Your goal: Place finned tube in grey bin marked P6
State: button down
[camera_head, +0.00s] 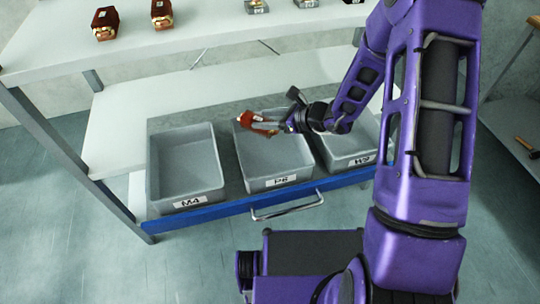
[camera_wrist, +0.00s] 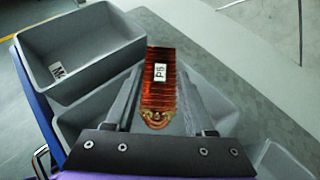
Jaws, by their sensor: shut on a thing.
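The finned tube (camera_wrist: 160,88) is a reddish-copper block with fins, a curved copper end and a white label. My gripper (camera_wrist: 158,100) is shut on it, one finger on each side. In the head view the tube (camera_head: 257,121) shows as a small red piece at the tip of my gripper (camera_head: 275,122), over the back part of the grey bin marked P6 (camera_head: 257,165). The tube appears to be above the bin floor. In the wrist view the bin's grey wall (camera_wrist: 84,118) shows below the tube and fingers.
The grey bin M4 (camera_head: 187,190) stands left of P6, and another grey bin (camera_head: 347,158) stands to its right, its label hard to read. All sit in a blue-fronted drawer (camera_head: 235,207) with a handle. An upper shelf (camera_head: 200,42) holds several parts.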

aim_at(264, 132)
jog(key=f, duration=0.5)
jog(key=shift+a+f+b, duration=0.25)
jog(key=shift+a+b, duration=0.05)
jog(key=shift+a, duration=0.05)
jog(key=shift+f, duration=2.1)
jog(key=shift+f+b, duration=0.2)
jog(key=shift+b, duration=0.2)
jog(key=shift+c, duration=1.3)
grip_release()
jog(key=shift+r, duration=0.2)
jog(key=p+v, duration=0.1)
jog(key=v, duration=1.1)
